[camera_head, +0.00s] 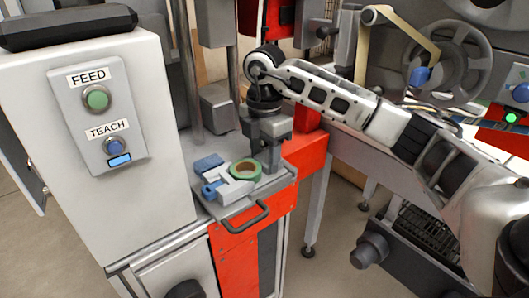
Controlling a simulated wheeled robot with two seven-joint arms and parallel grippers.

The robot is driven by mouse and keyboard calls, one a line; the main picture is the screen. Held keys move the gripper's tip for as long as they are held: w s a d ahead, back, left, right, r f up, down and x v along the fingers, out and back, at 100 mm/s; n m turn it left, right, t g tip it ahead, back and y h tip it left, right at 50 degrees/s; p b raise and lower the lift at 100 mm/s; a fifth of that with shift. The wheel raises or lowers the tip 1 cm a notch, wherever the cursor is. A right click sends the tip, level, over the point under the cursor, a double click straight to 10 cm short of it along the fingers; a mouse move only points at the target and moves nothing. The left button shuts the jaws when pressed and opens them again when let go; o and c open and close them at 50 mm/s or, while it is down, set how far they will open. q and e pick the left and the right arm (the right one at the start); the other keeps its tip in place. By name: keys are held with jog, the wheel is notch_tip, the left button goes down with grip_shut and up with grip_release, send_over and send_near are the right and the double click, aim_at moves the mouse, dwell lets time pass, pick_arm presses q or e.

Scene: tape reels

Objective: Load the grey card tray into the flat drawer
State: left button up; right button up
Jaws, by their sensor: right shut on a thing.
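A pale grey flat piece, which looks like the grey card tray (231,193), lies at the red drawer unit, close to a green ring-shaped reel (245,169) and small blue parts (209,163). The flat drawer (252,237) has a red front with a dark bar handle (248,217). My right gripper (271,170) points down just right of the green reel, shut on what seems to be the grey card tray. The contact at its fingertips is too small to see clearly. My left gripper is out of view.
A white cabinet with a FEED button (96,98) and a TEACH button (114,146) stands close on the left. Grey posts rise behind the drawer unit. A machine with a large handwheel (456,65) stands at the right. Bare floor shows below, in the middle.

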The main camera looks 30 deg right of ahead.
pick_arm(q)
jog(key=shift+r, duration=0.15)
pick_arm(e)
jog(key=o, duration=1.2)
jog(key=shift+c, duration=0.2)
pick_arm(q)
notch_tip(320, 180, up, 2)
jog(key=p, duration=0.4)
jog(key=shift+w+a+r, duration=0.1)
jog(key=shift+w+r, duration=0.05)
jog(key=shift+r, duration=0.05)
pick_arm(e)
notch_tip(320, 180, up, 16)
jog(key=shift+s, duration=0.1)
